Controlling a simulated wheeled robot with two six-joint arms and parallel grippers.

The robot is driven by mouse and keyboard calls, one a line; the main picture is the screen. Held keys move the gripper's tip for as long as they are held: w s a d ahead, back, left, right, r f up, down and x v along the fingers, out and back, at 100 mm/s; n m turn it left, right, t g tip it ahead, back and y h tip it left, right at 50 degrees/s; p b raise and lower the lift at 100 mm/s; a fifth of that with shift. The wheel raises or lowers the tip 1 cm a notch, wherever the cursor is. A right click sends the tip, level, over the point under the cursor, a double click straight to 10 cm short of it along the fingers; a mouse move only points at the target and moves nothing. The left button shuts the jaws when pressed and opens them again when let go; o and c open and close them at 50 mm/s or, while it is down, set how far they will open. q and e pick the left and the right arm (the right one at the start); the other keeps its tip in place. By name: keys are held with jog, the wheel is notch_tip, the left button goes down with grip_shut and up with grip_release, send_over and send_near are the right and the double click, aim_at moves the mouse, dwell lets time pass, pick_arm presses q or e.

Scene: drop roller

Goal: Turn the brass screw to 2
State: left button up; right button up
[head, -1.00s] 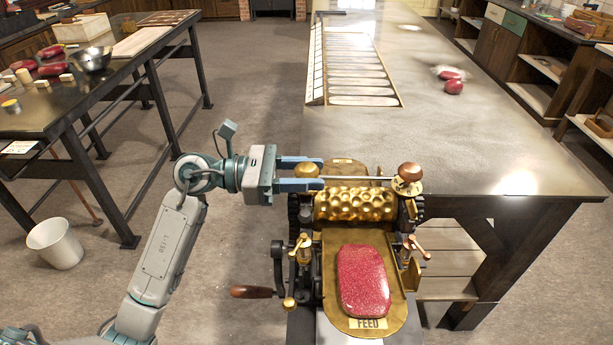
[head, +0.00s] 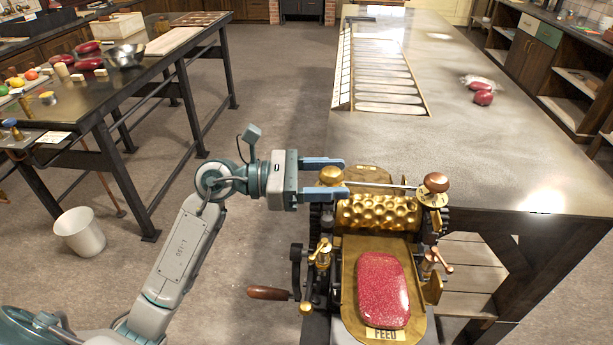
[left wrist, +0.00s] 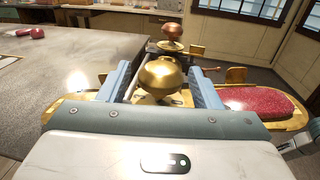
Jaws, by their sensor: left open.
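The brass screw is a round, shiny brass knob (head: 331,176) at the back left of the roller machine. It also shows in the left wrist view (left wrist: 161,76), between my two blue fingers. My left gripper (head: 334,180) is open, with one finger on each side of the knob. I cannot tell whether either finger touches it. A wooden-topped knob (head: 436,183) stands at the machine's back right, also seen beyond the brass one in the left wrist view (left wrist: 172,34). No scale number is legible. My right gripper is not in view.
The gold dimpled roller (head: 378,213) lies in front of the knobs. A red glittery slab (head: 382,290) rests on the brass feed tray (head: 421,325). A crank with a wooden handle (head: 268,293) sticks out left. A grey worktable (head: 450,140) is behind.

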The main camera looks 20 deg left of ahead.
pick_arm(q)
jog(key=shift+s+a+f+b, duration=0.15)
jog(key=shift+s+a+b, duration=0.15)
jog(key=shift+a, duration=0.35)
jog(key=b+v, duration=0.5)
jog(key=v, duration=0.4)
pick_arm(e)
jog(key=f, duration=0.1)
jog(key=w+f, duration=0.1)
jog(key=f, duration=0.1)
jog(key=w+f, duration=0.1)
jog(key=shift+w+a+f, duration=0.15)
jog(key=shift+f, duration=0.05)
pick_arm(q)
jog(key=shift+a, duration=0.1)
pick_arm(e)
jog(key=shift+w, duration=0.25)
